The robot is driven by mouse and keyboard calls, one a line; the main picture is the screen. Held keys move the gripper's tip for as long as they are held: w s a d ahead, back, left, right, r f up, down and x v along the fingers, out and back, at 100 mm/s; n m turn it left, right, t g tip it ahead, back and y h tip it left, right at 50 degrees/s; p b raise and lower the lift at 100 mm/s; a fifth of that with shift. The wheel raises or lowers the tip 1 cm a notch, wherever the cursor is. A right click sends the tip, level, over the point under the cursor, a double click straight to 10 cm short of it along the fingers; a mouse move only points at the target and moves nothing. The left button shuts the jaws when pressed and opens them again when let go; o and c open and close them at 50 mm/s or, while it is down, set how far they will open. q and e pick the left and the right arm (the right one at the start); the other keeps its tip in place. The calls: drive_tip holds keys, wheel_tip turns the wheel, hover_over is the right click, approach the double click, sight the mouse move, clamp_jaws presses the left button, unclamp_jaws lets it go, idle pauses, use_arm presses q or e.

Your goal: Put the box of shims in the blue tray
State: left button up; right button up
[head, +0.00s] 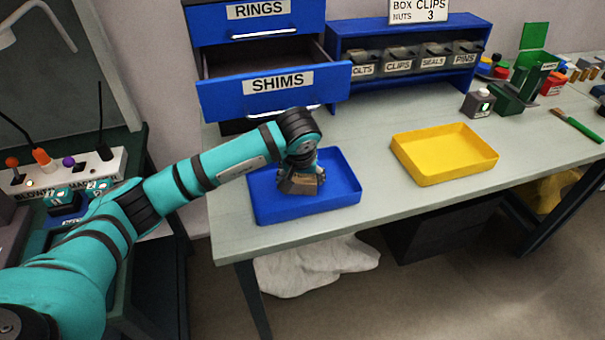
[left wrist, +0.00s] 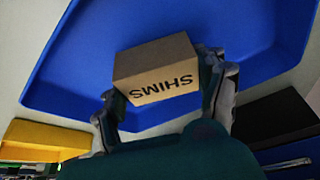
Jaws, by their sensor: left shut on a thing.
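The box of shims is a small brown carton (left wrist: 157,72) with "SHIMS" printed on its side, seen in the left wrist view. The blue tray (left wrist: 85,50) fills the background behind it there. In the head view the blue tray (head: 345,197) stands on the bench below the drawers. My left gripper (head: 302,182) points down inside the outline of that tray. In the left wrist view its fingers lie on both sides of the box, shut on it. I cannot tell whether the box touches the tray floor. My right gripper is out of view.
The open SHIMS drawer (head: 275,88) juts out behind the tray. A yellow tray (head: 443,153) stands to the right, with clear bench between. A blue rack (head: 408,45) of labelled bins stands at the back. A green brush (head: 578,126) lies far right.

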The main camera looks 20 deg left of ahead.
use_arm(q)
drive_tip(key=shift+s+r, duration=0.1)
drive_tip(key=shift+s, duration=0.15)
drive_tip(key=shift+a, duration=0.1)
drive_tip(key=o, duration=0.9)
drive_tip(key=shift+f, duration=0.2)
drive_tip(key=o, duration=0.5)
drive_tip(key=shift+w, duration=0.15)
drive_tip(key=shift+c, duration=0.2)
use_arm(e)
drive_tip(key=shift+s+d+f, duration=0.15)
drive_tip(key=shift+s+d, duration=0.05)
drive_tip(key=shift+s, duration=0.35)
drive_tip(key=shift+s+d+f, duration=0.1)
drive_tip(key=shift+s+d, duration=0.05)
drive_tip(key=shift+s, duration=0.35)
